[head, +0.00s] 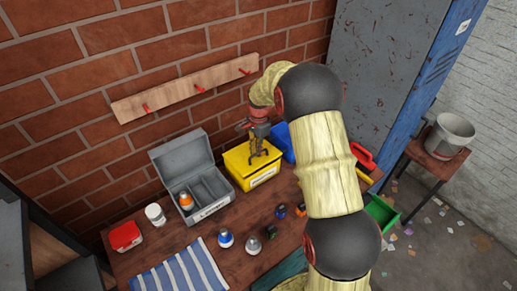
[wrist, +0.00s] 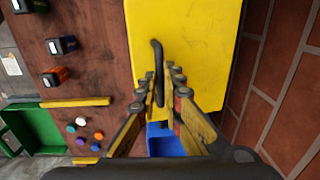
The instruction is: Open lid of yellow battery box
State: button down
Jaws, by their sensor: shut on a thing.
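The yellow battery box (head: 238,172) stands on the bench next to the wall, with a white label on its front. Its yellow lid (wrist: 205,30) fills the top of the wrist view and looks closed. A dark curved handle (wrist: 157,52) stands up from the lid. My gripper (head: 257,150) is above the lid, and its fingers (wrist: 162,85) are shut on the handle, one on each side. The exact contact is partly hidden by the fingers.
An open grey box (head: 170,158) with compartments stands left of the yellow box. A blue bin (head: 282,138) is close on its right. The brick wall (wrist: 285,90) is close behind.

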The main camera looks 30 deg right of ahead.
jog(key=w+a+r+g+p, duration=0.1)
jog(key=w+a+r+p, duration=0.1)
jog(key=w+r+p, duration=0.4)
jog(key=w+p, duration=0.3)
jog(key=w, duration=0.3)
jog(key=shift+w+a+g, duration=0.3)
jog(key=shift+a, duration=0.1)
jog(key=c, duration=2.3)
grip_release()
jog(key=shift+s, duration=0.15)
jog(key=o, duration=0.4)
jog(key=shift+d+f, duration=0.1)
jog(key=shift+w, duration=0.25)
jog(key=shift+w+r, duration=0.1)
jog(key=shift+r, duration=0.2)
